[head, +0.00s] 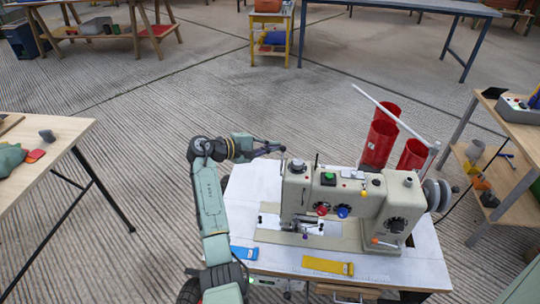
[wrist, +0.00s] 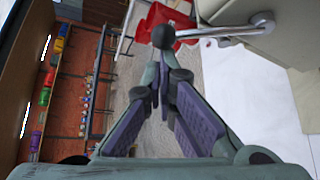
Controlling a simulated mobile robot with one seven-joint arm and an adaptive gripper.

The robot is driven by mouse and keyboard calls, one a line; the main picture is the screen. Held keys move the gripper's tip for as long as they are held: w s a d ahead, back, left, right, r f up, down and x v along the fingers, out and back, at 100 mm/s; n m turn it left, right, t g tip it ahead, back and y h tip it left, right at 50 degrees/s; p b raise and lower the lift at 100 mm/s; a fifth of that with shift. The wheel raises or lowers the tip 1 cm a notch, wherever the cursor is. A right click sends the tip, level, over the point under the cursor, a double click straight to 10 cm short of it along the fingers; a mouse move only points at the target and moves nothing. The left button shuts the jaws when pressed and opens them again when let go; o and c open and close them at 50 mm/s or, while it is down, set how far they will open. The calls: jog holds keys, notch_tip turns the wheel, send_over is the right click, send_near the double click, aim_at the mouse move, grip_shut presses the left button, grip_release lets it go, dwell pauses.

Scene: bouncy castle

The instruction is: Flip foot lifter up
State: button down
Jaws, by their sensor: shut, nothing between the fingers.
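The beige sewing machine (head: 335,200) stands on a white-topped table. In the wrist view its pale body (wrist: 285,30) fills the upper right. A metal lever with a dark ball end, which looks like the foot lifter (wrist: 225,31), sticks out leftward from that body. My gripper (head: 283,147) is at the back left of the machine's head, above table height. In the wrist view my gripper (wrist: 162,75) is shut and empty, its fingertips just below the ball end. I cannot tell whether they touch it. The lever is not clear in the head view.
Red thread cones (head: 380,140) and a slanted white rod (head: 390,108) stand behind the machine. Blue (head: 243,252) and yellow (head: 328,266) pieces lie at the table's front. A wooden table (head: 60,150) is at left, shelves (head: 505,185) at right.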

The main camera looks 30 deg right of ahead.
jog(key=s+a+r+m+h+b, duration=0.2)
jog(key=s+a+m+h+b, duration=0.2)
jog(key=b, duration=1)
jog(key=shift+s+a+r+m+h, duration=0.3)
jog(key=shift+s+m+h, duration=0.65)
jog(key=shift+m, duration=0.95)
